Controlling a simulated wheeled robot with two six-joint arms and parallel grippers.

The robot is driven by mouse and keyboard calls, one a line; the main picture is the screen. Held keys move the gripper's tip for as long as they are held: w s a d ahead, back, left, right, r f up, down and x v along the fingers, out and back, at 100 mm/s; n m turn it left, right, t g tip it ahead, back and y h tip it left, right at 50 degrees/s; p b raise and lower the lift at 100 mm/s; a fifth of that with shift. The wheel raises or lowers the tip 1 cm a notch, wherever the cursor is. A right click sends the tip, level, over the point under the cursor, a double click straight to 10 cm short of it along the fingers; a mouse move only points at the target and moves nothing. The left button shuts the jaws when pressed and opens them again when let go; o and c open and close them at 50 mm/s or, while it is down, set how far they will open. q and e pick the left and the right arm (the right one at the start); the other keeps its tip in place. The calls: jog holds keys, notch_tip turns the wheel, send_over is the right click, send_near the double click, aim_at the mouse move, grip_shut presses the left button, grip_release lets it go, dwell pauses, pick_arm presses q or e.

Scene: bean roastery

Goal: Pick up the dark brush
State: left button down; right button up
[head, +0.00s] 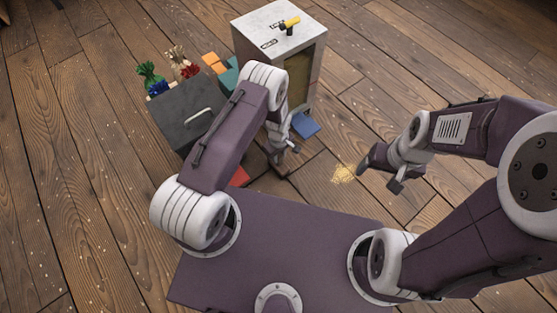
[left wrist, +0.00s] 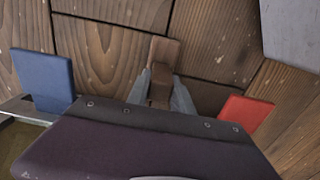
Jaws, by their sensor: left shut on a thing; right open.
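A dark brown wooden piece (left wrist: 164,52), which looks like the dark brush, stands between the fingers of my left gripper in the left wrist view. My left gripper (left wrist: 161,88) is shut on it, low over the wooden floor. The lower part of the brush is hidden by the fingers and my wrist. In the head view my left gripper (head: 283,149) is just in front of the pale cabinet, and the brush is mostly hidden there. My right gripper (head: 382,174) is open and empty, to the right over the floor.
A blue flap (head: 305,125) and a red flap (head: 239,177) flank the left gripper. Yellowish scatter (head: 343,173) lies on open floor.

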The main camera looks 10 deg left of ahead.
pick_arm(q)
notch_tip(320, 180, up, 5)
jog(key=p, duration=0.4)
jog(key=shift+f, duration=0.1)
jog(key=s+r+p, duration=0.6)
jog(key=s+p, duration=0.1)
jog(key=s, duration=0.4)
jog(key=shift+s+a, duration=0.15)
jog(key=shift+s, duration=0.2)
jog(key=shift+r, duration=0.1)
